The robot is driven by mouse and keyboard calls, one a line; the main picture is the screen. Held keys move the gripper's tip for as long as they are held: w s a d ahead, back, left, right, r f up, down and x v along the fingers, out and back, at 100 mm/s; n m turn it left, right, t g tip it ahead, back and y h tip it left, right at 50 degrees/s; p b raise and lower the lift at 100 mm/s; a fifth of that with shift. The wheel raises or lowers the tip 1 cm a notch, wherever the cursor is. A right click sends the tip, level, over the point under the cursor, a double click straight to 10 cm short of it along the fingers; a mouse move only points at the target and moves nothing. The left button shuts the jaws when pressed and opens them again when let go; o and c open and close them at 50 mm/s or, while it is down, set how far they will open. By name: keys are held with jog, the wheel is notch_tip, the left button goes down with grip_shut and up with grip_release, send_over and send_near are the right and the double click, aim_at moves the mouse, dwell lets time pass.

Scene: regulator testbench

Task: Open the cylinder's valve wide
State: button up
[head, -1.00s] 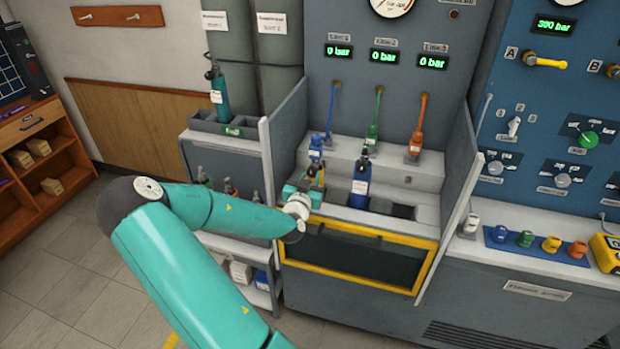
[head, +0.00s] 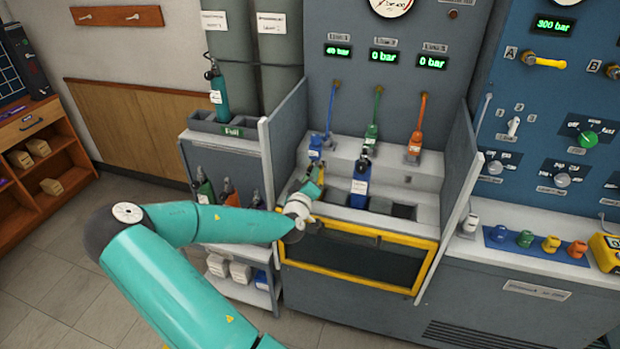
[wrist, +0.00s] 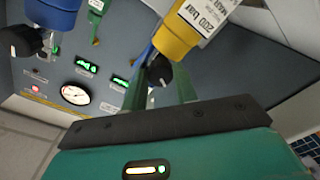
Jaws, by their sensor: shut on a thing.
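My gripper (wrist: 158,88) has its green fingers shut on the black valve knob (wrist: 160,69) of a yellow cylinder (wrist: 182,28) with a white "200 bar" label, in the wrist view. In the head view my gripper (head: 311,190) is over the left bay of the bench and mostly hides that cylinder. A blue cylinder (head: 361,183) stands upright in the bay to its right; its own black knob (wrist: 20,42) shows at the upper left of the wrist view. The left bench display (head: 338,51) reads about 40 bar; the middle (head: 384,56) and right (head: 432,62) displays read 0 bar.
Grey side walls (head: 285,135) flank the bays, and a yellow-framed window (head: 350,255) is below them. Blue, green and orange hoses (head: 418,125) hang behind. A shelf (head: 225,150) with more cylinders is at the left. A blue control panel (head: 560,110) is at the right.

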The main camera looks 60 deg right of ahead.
jog(key=n, duration=1.1)
jog(key=shift+r+n, duration=0.1)
jog(key=shift+n, duration=0.2)
dwell(0.3)
jog(key=o, duration=1)
jog(key=v, duration=1.3)
jog(key=shift+a, duration=0.4)
